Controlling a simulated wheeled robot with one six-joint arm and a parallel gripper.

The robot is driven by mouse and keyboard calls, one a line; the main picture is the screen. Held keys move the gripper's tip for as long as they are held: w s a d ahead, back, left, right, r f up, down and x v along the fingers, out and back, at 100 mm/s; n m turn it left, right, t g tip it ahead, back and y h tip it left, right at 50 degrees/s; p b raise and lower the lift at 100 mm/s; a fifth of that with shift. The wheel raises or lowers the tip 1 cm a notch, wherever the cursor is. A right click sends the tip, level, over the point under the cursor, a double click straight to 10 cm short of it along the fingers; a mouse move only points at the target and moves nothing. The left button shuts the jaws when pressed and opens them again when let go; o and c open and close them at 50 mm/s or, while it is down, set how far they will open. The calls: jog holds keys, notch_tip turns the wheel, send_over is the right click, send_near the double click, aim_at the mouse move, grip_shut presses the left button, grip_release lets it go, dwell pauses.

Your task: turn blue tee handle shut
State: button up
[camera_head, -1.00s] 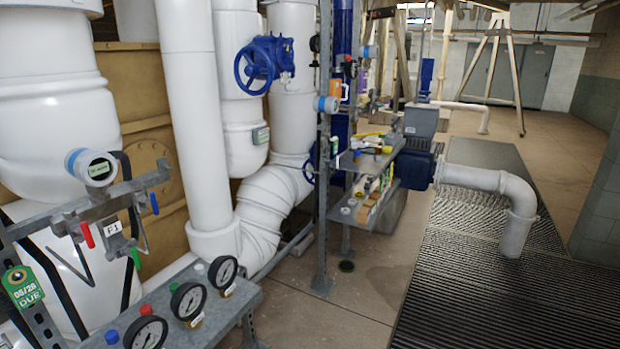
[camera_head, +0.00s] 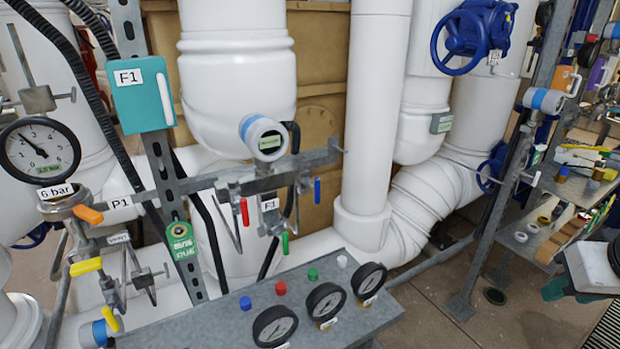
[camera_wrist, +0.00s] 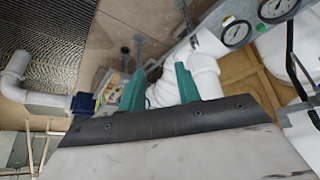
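The blue tee handle (camera_head: 317,191) is a small blue lever hanging down on the right of the manifold (camera_head: 265,187) under a round blue-and-white transmitter (camera_head: 263,137). A red handle (camera_head: 244,211) and a green handle (camera_head: 285,243) hang on the same manifold, left of it. My gripper (camera_head: 562,291) is partly in view at the right edge of the head view, well away from the handle. In the wrist view, the two green fingers of my gripper (camera_wrist: 160,75) are apart with nothing between them. I cannot make out the blue handle in the wrist view.
A grey shelf (camera_head: 225,334) with gauges and coloured caps juts out below the manifold. A steel post (camera_head: 172,190) stands left of it. White pipes (camera_head: 372,120) stand behind. Another post (camera_head: 515,165) and a cluttered bench (camera_head: 536,232) are at the right.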

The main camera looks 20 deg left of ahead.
jog(key=w+a+n+t+y, duration=0.2)
jog(key=w+a+t, duration=0.1)
jog(key=w+a, duration=0.55)
jog(key=n+t+y, duration=0.3)
jog(key=n+y, duration=0.3)
jog(key=y, duration=0.5)
send_near(319, 183)
jog(key=x, duration=1)
jog(key=shift+w+a, duration=0.2)
jog(key=shift+a, duration=0.05)
jog(key=shift+d, duration=0.1)
grip_shut()
